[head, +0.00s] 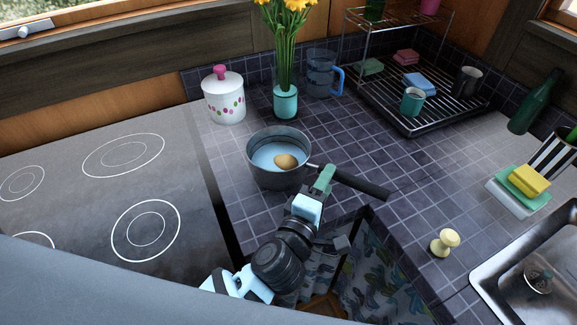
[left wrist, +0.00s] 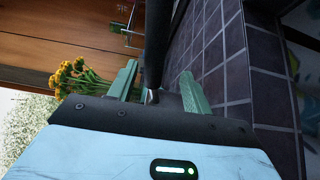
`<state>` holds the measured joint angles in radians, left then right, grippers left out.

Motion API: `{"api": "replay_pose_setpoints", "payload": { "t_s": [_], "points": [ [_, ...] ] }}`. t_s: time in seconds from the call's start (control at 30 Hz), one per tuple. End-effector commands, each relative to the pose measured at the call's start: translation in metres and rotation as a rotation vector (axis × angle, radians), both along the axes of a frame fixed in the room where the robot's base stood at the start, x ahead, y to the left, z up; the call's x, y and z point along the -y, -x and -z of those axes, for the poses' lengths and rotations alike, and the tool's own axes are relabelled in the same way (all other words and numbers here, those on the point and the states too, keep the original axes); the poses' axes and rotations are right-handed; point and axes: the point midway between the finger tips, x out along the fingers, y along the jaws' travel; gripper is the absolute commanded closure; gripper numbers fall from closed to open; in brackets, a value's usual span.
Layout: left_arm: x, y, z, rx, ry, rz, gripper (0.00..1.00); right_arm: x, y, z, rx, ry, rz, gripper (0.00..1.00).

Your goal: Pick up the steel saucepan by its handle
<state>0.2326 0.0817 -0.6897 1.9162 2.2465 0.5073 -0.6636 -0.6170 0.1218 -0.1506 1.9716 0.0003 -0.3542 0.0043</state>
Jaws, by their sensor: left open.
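The steel saucepan (head: 263,177) stands upright on the dark tiled counter, with a brownish egg- or potato-like item (head: 286,160) in its pale blue inside. Its black handle (head: 362,184) points right, toward the counter's front edge. My left gripper (head: 324,179) is at the handle, near the pan end. In the left wrist view, the green fingers of my left gripper (left wrist: 160,88) are apart, with the dark handle (left wrist: 157,45) running between them. Whether either finger touches it is not clear. My right gripper is not in view.
A glass stovetop (head: 90,185) lies left of the pan. A dish rack (head: 408,130) is back right, a sink (head: 490,278) front right. A yellow knob-like item (head: 445,242) stands near the edge.

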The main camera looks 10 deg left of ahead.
Motion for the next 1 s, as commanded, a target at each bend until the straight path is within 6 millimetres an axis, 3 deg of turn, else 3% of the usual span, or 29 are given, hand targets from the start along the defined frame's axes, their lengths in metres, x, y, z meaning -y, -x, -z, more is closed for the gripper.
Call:
{"api": "replay_pose_setpoints", "payload": {
  "t_s": [0.23,0.4,0.7,1.0],
  "points": [
    [0.005,-0.030,-0.010,0.005,0.001,-0.001,0.50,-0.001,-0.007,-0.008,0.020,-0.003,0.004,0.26],
    [0.010,-0.047,-0.007,0.000,0.000,-0.001,0.50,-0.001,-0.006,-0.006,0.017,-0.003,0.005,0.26],
    [0.011,-0.050,-0.007,0.000,0.000,0.000,0.50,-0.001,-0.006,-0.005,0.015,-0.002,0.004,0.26],
    [0.011,-0.050,-0.007,0.000,0.000,0.000,0.90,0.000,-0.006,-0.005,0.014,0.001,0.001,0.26]
  ]
}}
